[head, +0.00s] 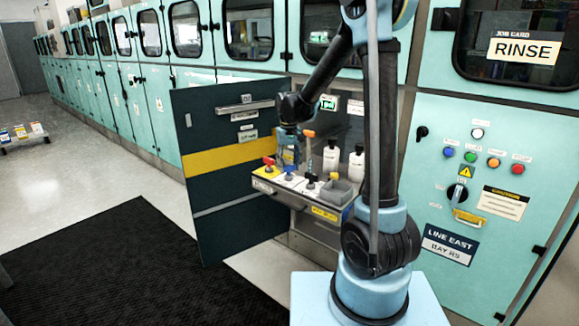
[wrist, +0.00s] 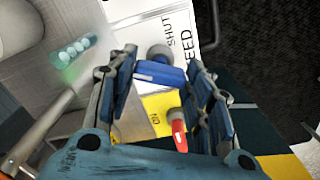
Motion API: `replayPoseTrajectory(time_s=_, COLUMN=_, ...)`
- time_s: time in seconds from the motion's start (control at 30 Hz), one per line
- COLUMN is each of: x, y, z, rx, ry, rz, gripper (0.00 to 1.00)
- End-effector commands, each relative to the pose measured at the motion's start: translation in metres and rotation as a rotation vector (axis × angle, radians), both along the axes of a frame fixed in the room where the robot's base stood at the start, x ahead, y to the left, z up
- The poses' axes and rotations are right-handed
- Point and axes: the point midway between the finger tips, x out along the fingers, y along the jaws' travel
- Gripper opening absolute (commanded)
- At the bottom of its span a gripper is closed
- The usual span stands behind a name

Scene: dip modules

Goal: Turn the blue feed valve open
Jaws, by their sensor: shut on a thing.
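The blue feed valve handle (wrist: 158,73) lies crosswise between my two fingers in the wrist view, with a grey round knob beside it. My gripper (wrist: 165,88) is shut on this handle. A white plate (wrist: 182,28) reading "SHUT" and "FEED" is just above it in that view. In the head view my gripper (head: 289,158) reaches down over the valve shelf (head: 290,196), and the blue valve is largely hidden by it. I cannot read from these views how far the handle is turned.
A red handle (wrist: 179,130) on a yellow plate (wrist: 158,103) is close to my right finger. An orange-topped lever (head: 309,134), a grey bin (head: 336,192) and white bottles (head: 330,160) crowd the shelf. An open dark cabinet door (head: 222,215) stands to the left.

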Motion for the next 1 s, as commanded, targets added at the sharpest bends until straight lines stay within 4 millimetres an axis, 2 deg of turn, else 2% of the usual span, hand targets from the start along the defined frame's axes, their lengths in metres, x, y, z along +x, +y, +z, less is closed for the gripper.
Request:
replayPoseTrajectory(time_s=0.5, x=-0.0012, y=-0.0006, z=-0.0004, rx=0.000, ry=0.002, rz=0.401, gripper=0.23)
replayPoseTrajectory(time_s=1.0, x=-0.0012, y=-0.0006, z=-0.0004, rx=0.001, ry=0.002, rz=0.522, gripper=0.23)
